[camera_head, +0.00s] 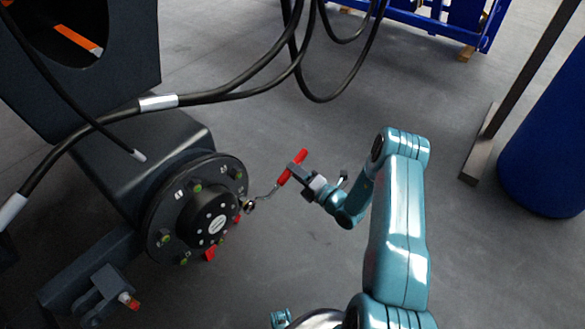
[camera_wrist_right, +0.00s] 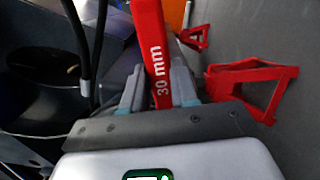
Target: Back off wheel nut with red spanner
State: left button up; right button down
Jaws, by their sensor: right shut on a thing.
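The red spanner (camera_head: 292,167) has a red handle and a thin grey cranked shaft. My right gripper (camera_head: 303,177) is shut on the handle. In the right wrist view, my right gripper (camera_wrist_right: 160,88) has the red spanner (camera_wrist_right: 157,50), marked "30 mm", between its fingers. The shaft's far end reaches a wheel nut (camera_head: 247,206) at the right edge of the dark round wheel hub (camera_head: 209,218). Whether it is seated on the nut is too small to tell. Several green-marked nuts sit around the hub face.
Black hoses (camera_head: 230,92) hang above the hub. A blue drum (camera_head: 548,165) stands at the right. The floor right of the hub is clear.

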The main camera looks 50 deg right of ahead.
jog(key=s+p, duration=0.1)
jog(key=s, duration=0.7)
jog(key=shift+s+d+p, duration=0.2)
jog(key=shift+d+p, duration=0.1)
dwell(0.3)
jog(key=shift+r, duration=0.1)
dwell(0.8)
